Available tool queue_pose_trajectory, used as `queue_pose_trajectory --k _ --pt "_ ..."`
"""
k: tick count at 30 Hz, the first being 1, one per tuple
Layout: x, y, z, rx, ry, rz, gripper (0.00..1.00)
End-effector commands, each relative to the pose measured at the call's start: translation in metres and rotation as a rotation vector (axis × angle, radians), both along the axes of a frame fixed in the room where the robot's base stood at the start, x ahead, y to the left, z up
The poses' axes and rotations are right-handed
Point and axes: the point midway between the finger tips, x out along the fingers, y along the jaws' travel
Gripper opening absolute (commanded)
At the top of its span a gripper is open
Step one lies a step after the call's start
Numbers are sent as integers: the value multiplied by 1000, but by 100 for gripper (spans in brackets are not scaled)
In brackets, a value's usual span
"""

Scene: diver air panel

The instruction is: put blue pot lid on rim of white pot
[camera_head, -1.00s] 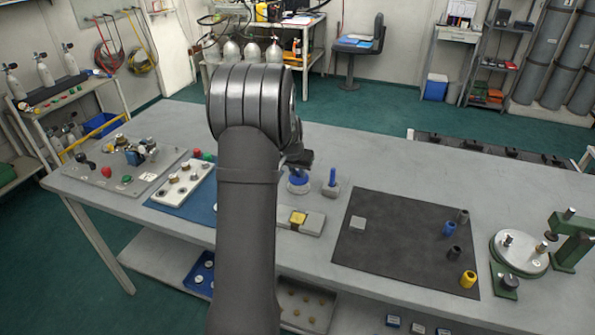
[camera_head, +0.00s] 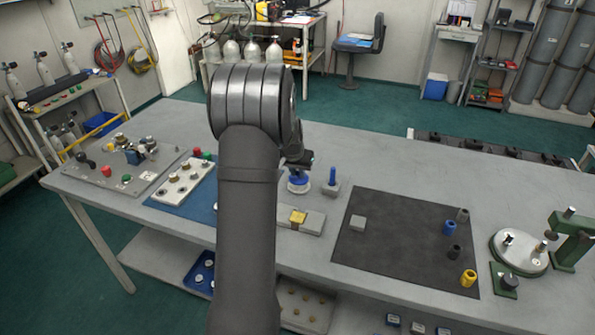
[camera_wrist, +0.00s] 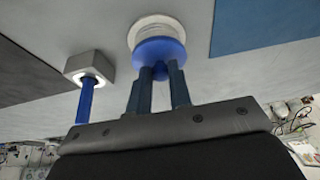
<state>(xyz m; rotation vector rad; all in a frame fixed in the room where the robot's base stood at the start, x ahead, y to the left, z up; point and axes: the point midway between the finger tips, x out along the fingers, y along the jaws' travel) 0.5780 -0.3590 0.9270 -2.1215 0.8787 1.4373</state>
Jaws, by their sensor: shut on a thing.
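The blue pot lid (camera_wrist: 158,48) is held by its knob between the fingertips of my gripper (camera_wrist: 160,78), which is shut on it. The white pot (camera_wrist: 150,25) is right under the lid in the wrist view, and its pale rim shows past the lid's far edge. In the head view the blue lid (camera_head: 298,179) sits at the top of the white pot (camera_head: 298,188), below my gripper (camera_head: 299,167). I cannot tell whether the lid touches the rim. My arm hides part of the table to the left.
A blue peg stands upright in a grey block (camera_head: 331,187) just right of the pot. A grey block with a yellow piece (camera_head: 298,217) lies nearer the front. A dark mat (camera_head: 390,245) with several small cylinders lies to the right. A blue mat (camera_head: 190,206) is left.

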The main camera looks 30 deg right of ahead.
Motion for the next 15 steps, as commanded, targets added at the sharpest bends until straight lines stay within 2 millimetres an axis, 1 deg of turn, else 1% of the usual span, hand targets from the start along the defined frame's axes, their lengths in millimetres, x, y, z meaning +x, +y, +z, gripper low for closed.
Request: queue_pose_trajectory --k 15 --pt "0 0 -4 0 0 0 0"
